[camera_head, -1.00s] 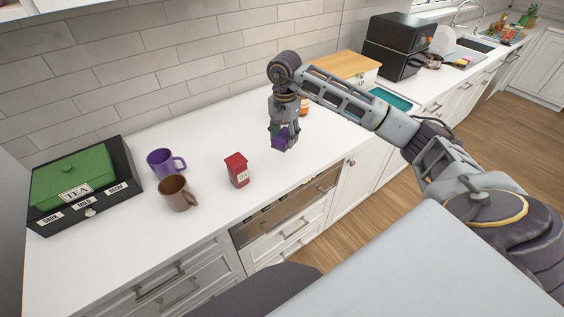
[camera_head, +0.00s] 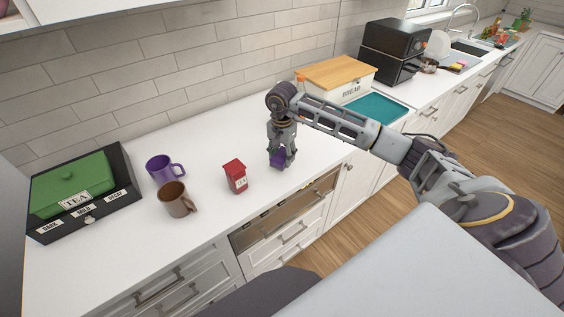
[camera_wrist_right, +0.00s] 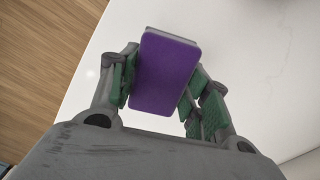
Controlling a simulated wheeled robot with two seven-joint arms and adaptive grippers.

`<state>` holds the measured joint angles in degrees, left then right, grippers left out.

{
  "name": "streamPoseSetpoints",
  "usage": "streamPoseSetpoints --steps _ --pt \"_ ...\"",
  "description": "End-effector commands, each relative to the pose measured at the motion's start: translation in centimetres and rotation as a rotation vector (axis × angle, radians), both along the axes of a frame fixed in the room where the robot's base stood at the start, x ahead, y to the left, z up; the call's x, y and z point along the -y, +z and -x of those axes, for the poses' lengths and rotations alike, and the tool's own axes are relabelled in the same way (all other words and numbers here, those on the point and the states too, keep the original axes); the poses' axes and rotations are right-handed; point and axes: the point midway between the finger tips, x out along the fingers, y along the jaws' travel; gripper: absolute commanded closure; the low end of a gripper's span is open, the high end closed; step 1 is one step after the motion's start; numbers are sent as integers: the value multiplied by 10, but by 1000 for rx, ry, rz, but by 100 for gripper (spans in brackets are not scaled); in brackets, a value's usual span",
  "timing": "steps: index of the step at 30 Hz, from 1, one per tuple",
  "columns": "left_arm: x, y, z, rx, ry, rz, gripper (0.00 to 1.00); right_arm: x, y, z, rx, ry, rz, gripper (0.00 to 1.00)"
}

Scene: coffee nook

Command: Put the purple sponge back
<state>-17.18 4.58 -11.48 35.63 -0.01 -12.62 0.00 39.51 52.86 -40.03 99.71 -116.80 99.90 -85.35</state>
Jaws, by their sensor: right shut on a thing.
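The purple sponge (camera_wrist_right: 166,75) is held between the green-padded fingers of my right gripper (camera_wrist_right: 162,90) in the right wrist view. It has a grey layer along one edge. In the head view the right gripper (camera_head: 281,160) points down over the white counter, to the right of the red tea tin, with a bit of the purple sponge (camera_head: 277,155) showing between its fingers. I cannot tell whether the sponge touches the counter. My left gripper is not in view.
A red tin (camera_head: 235,176), purple mug (camera_head: 163,169) and brown mug (camera_head: 176,198) stand left of the gripper. A black tea box (camera_head: 120,170) is at far left. A bread box (camera_head: 335,85), teal tray (camera_head: 378,107) and black oven (camera_head: 392,50) are behind to the right.

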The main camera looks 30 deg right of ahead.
Motion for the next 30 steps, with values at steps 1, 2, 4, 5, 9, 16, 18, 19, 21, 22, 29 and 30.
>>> streamPoseSetpoints --steps 1,2,4,5,9,16,18,19,21,22,29,30 --pt "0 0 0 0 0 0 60 0 0 0 0 0 0 72" --pt "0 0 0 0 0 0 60 0 0 0 0 0 0 72" --pt "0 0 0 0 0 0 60 0 0 0 0 0 0 72" --pt "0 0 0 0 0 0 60 0 0 0 0 0 0 72" --pt "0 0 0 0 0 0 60 0 -2 0 0 0 -1 72" --pt "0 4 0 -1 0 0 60 0 -20 1 -3 -1 -1 72" --pt "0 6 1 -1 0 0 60 -1 -27 1 -3 0 -1 72" --pt "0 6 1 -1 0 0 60 -1 -30 1 -2 0 -1 72" --pt "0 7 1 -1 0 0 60 0 -35 0 -1 0 -2 72" --pt "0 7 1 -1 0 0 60 0 -36 0 -1 0 0 72" --pt "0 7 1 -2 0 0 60 0 -38 0 0 0 0 72" --pt "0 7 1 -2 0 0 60 0 -38 0 0 0 0 72"
